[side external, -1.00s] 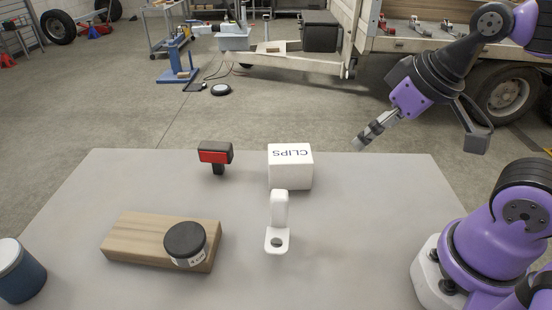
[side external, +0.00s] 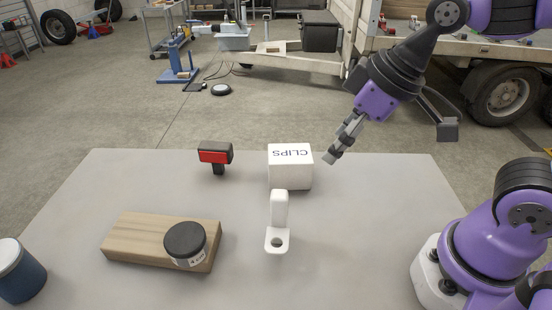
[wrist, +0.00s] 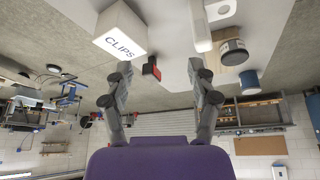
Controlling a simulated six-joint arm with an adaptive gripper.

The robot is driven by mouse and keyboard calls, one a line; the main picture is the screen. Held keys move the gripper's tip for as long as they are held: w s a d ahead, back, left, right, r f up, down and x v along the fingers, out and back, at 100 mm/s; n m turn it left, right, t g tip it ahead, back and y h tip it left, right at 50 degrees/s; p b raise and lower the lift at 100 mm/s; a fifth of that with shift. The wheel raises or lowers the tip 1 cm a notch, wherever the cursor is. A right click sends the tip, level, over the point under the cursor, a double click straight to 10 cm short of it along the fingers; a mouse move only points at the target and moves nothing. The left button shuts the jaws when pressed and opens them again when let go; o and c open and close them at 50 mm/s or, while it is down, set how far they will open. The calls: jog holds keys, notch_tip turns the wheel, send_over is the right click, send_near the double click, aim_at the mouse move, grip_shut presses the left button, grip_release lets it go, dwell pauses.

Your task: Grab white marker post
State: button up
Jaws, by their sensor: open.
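The white marker post (side external: 279,212) stands upright on the grey table, with a flat foot that has a dark round spot on it. In the wrist view it shows at the top (wrist: 199,26), partly cut off by the frame's edge. My gripper (side external: 333,158) is in the air to the right of the CLIPS box, up and to the right of the post and apart from it. In the wrist view its two fingers (wrist: 158,82) are spread, with nothing held between them.
The white CLIPS box (side external: 290,167) stands just behind the post. A red and black item (side external: 215,153) is at the back left. A wooden block (side external: 130,238) bears a dark round tin (side external: 185,240) at left. A blue jar (side external: 20,276) is at the left edge. The table's front right (side external: 350,260) is clear.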

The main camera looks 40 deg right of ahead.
aim_at(280, 194)
jog(key=a+f+n, duration=0.1)
jog(key=a, duration=0.1)
jog(key=w+a+f+n+g+y, duration=0.1)
jog(key=a+f, duration=0.1)
jog(key=a, duration=0.1)
jog(key=w+a+f+n, duration=0.1)
jog(key=a+f+n, duration=0.1)
jog(key=shift+w+a+g, duration=0.2)
jog(key=shift+a+g, duration=0.1)
jog(key=shift+a, duration=0.05)
jog(key=shift+w+x, duration=0.1)
jog(key=shift+x, duration=1.4)
jog(key=shift+w+x, duration=0.15)
jog(key=shift+x, duration=1.35)
jog(key=shift+r, duration=0.1)
grip_shut()
